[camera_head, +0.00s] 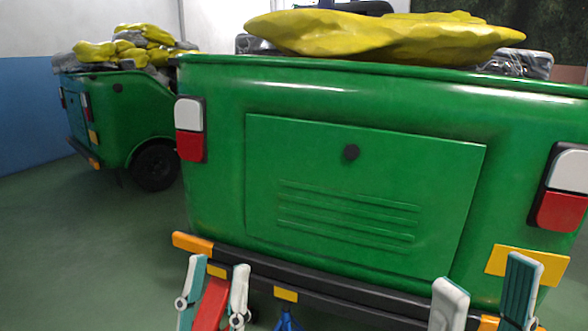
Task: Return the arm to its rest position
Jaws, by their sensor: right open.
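My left gripper (214,276) is at the bottom left, in front of the green rickshaw's (222,120) rear bumper. Its two pale-tipped fingers stand apart, with a red piece (211,306) showing between them. I cannot tell whether they touch it. My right gripper (483,278) is at the bottom right, below the right tail light. Its fingers are wide apart with nothing held between them. Both grippers are cut off by the lower frame edge, and my arms are hidden.
A blue object (287,322) shows partly at the bottom. A second green rickshaw (128,115) with sacks stands at the back left. Green floor (80,240) is clear at left.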

